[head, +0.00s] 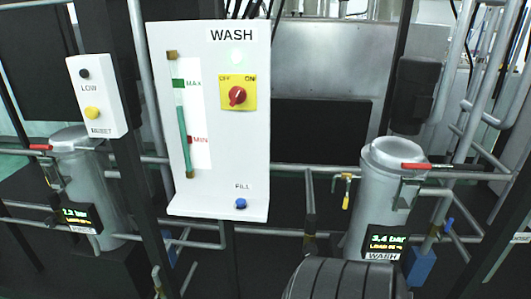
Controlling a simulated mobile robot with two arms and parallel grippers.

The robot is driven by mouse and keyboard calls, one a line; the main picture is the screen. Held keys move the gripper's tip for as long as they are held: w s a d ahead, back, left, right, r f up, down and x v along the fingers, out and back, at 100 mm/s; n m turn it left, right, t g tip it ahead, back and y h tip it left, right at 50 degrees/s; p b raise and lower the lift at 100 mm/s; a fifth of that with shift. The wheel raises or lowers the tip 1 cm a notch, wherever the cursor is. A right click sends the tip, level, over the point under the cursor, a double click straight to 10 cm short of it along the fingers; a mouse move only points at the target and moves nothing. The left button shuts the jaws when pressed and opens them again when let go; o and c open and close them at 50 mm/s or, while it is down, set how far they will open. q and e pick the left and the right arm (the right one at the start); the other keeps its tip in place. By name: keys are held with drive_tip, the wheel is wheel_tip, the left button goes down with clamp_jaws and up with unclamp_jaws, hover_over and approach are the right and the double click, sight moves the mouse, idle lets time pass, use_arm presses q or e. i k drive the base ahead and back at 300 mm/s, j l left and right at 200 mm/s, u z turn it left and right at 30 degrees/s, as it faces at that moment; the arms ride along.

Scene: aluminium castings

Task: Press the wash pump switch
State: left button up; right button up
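The wash panel (215,190) is a white upright board headed WASH. On it, the wash pump switch (237,96) is a red rotary knob on a yellow plate marked OFF at left and ON at right. I cannot tell for sure which mark the knob points to. A blue button (241,203) marked FILL sits low on the panel. The level gauge (183,130) has teal liquid reaching between MAX and MIN. Neither of my grippers is in view, and nothing covers the switch.
A white box (104,120) with a dark LOW lamp and a yellow RESET button is at left. Grey canisters with red-handled valves flank the panel; the right display (386,242) reads 3.4 bar. Pipes and posts surround them. A dark ribbed body (340,282) fills the bottom edge.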

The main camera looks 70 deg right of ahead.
sight(237, 95)
drive_tip(key=j+z, duration=0.2)
drive_tip(key=z, duration=0.25)
drive_tip(key=k+j+z, duration=0.1)
drive_tip(key=z, duration=0.4)
drive_tip(key=k+j+z, duration=0.15)
drive_tip(key=z, duration=0.3)
drive_tip(key=k+j+z, duration=0.15)
drive_tip(key=z, duration=0.35)
drive_tip(key=k+j, duration=0.15)
